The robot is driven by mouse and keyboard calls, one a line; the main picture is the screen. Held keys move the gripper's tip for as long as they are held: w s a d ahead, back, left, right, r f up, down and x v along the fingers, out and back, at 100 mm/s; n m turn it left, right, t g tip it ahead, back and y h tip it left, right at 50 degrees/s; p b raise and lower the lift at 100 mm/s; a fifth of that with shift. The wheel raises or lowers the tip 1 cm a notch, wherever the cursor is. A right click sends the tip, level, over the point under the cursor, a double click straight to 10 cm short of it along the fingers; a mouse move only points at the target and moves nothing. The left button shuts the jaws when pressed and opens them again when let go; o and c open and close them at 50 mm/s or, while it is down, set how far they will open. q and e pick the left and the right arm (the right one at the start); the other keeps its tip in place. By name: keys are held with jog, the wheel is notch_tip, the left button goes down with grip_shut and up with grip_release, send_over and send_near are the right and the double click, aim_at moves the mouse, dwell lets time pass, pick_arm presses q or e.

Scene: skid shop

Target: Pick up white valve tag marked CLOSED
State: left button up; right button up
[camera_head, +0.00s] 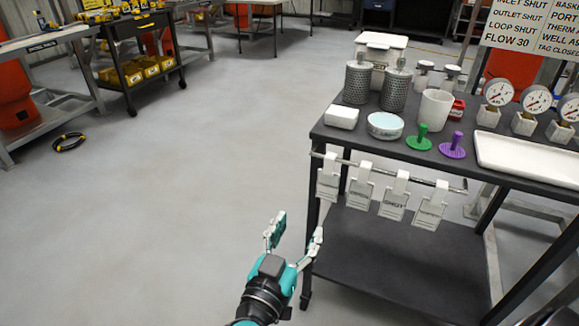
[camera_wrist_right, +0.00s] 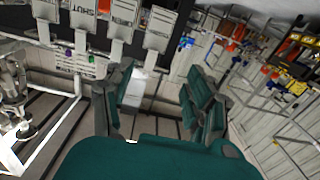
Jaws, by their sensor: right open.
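Several white valve tags hang in a row from a rail on the front of the dark cart: a leftmost tag (camera_head: 328,186), a second (camera_head: 358,194), a third (camera_head: 394,205) and a rightmost one (camera_head: 430,214). Their dark lettering is too small for me to tell which says CLOSED. Hanging white tags (camera_wrist_right: 122,15) also show along the top of the right wrist view. My right gripper (camera_head: 297,228) is open, below and left of the leftmost tag, apart from it. Its fingers (camera_wrist_right: 162,98) are spread in the wrist view. My left gripper is not in view.
A lower shelf (camera_head: 390,260) lies below the tags.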

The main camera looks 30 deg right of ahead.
aim_at(328, 177)
jog(key=x, duration=1.7)
jog(key=shift+s+d+r, duration=0.1)
jog(key=shift+s+d, duration=0.1)
jog(key=shift+d, duration=0.2)
jog(key=c, duration=0.6)
jog(key=shift+r+m, duration=0.15)
jog(key=shift+m, duration=0.15)
